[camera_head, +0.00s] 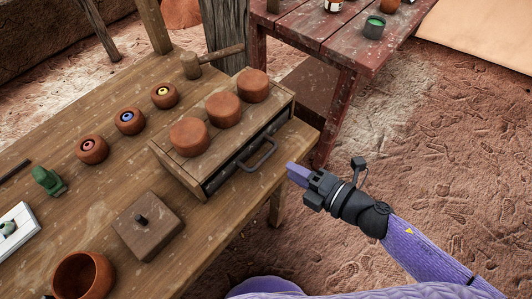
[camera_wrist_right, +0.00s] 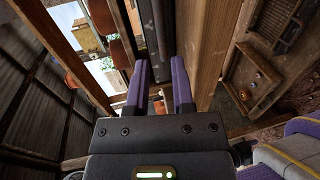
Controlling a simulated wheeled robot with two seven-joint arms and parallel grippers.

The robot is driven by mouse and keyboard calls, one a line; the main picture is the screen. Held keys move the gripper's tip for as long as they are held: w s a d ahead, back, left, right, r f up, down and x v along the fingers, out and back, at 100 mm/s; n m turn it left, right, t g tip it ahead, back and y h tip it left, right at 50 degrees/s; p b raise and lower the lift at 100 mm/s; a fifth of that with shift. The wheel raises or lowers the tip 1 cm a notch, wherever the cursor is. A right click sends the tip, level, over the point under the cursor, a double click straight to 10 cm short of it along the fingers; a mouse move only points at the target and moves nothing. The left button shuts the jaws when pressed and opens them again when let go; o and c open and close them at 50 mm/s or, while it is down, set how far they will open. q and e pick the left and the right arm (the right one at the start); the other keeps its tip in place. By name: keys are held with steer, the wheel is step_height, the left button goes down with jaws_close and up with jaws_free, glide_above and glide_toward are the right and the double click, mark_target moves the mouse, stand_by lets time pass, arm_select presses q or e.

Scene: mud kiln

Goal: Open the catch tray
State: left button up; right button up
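The catch tray appears to be the dark-fronted drawer (camera_head: 225,172) in the side of a low wooden box (camera_head: 185,165) on the workbench. It looks shut, and a dark bar handle (camera_head: 258,155) sticks out from its front. My right gripper (camera_head: 291,171) is just to the right of and below the handle, apart from it, with nothing held. In the right wrist view its two purple fingers (camera_wrist_right: 160,72) are spread with a gap between them. A dark strip shows beyond the fingertips there; I cannot tell whether it is the drawer front. My left gripper is out of view.
Three clay discs (camera_head: 222,108) sit on the box. The workbench (camera_head: 105,185) also bears several small clay pots (camera_head: 130,121), a wooden mallet (camera_head: 192,66), a square lid (camera_head: 142,226) and a clay bowl (camera_head: 83,276). A red table (camera_head: 325,45) stands behind. Open ground lies right.

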mark_target(266, 155)
steer(key=b+x, duration=0.1)
steer(key=x, duration=0.7)
steer(key=shift+w+a, duration=0.1)
steer(key=shift+w, duration=0.1)
jaws_close()
steer(key=shift+f, duration=0.1)
stand_by(0.9)
